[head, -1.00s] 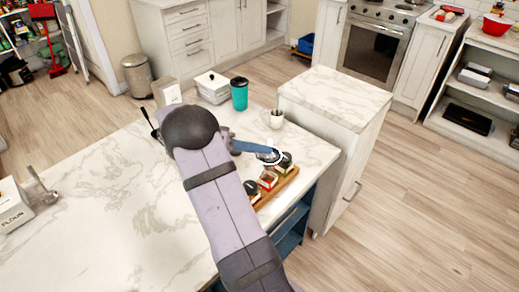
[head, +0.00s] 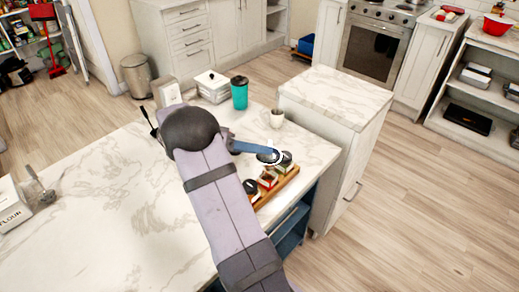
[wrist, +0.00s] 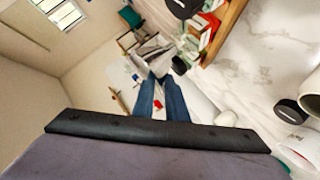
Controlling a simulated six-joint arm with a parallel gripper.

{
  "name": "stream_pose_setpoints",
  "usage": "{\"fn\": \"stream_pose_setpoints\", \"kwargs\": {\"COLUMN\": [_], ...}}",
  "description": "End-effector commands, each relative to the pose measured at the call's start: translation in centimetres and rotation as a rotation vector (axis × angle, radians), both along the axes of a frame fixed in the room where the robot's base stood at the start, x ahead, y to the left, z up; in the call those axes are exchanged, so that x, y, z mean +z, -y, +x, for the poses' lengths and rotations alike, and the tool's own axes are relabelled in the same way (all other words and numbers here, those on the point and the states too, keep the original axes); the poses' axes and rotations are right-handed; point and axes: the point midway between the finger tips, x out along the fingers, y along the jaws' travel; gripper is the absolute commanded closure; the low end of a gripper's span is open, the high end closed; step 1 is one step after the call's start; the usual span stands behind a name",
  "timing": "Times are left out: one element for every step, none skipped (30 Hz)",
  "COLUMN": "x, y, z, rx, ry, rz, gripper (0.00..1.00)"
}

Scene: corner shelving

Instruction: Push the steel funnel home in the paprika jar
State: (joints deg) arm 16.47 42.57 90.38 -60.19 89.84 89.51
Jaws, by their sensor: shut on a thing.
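My gripper (head: 270,153) reaches right from the arm in the head view, low over the back of a wooden tray of jars. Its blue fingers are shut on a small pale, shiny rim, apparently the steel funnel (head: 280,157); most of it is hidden. In the wrist view the blue fingers (wrist: 161,80) point away from the camera, and the funnel cannot be made out. A jar with red on it (head: 268,180), perhaps the paprika jar, stands in the tray near the fingertips. I cannot tell how the funnel sits relative to a jar mouth.
The wooden tray (head: 289,181) holds several dark-topped jars near the counter's right edge. A white mug (head: 276,118), teal tumbler (head: 239,94) and white box (head: 212,87) stand behind. The marble counter (head: 110,195) is mostly clear to the left.

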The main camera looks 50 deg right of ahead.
Motion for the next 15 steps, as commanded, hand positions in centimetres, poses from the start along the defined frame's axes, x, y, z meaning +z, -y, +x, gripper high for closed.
{"fn": "stream_pose_setpoints", "kwargs": {"x": [-0.2, -0.3, -0.4, -0.4, -0.5, -0.6, -0.7, -0.7, -0.8, -0.9, -0.9, -1.0, -1.1, -1.2, -1.3], "y": [0.0, 0.0, 0.0, 0.0, 0.0, 0.0, 0.0, 0.0, 0.0, 0.0, 0.0, 0.0, 0.0, 0.0, 0.0], "z": [0.0, 0.0, 0.0, 0.0, 0.0, 0.0, 0.0, 0.0, 0.0, 0.0, 0.0, 0.0, 0.0, 0.0, 0.0], "rx": [0.0, 0.0, 0.0, 0.0, 0.0, 0.0, 0.0, 0.0, 0.0, 0.0, 0.0, 0.0, 0.0, 0.0, 0.0], "ry": [0.0, 0.0, 0.0, 0.0, 0.0, 0.0, 0.0, 0.0, 0.0, 0.0, 0.0, 0.0, 0.0, 0.0, 0.0], "rz": [0.0, 0.0, 0.0, 0.0, 0.0, 0.0, 0.0, 0.0, 0.0, 0.0, 0.0, 0.0, 0.0, 0.0, 0.0], "gripper": [1.0, 1.0, 1.0, 1.0, 1.0, 1.0, 1.0, 1.0, 1.0, 1.0, 1.0, 1.0, 1.0, 1.0, 1.0]}}
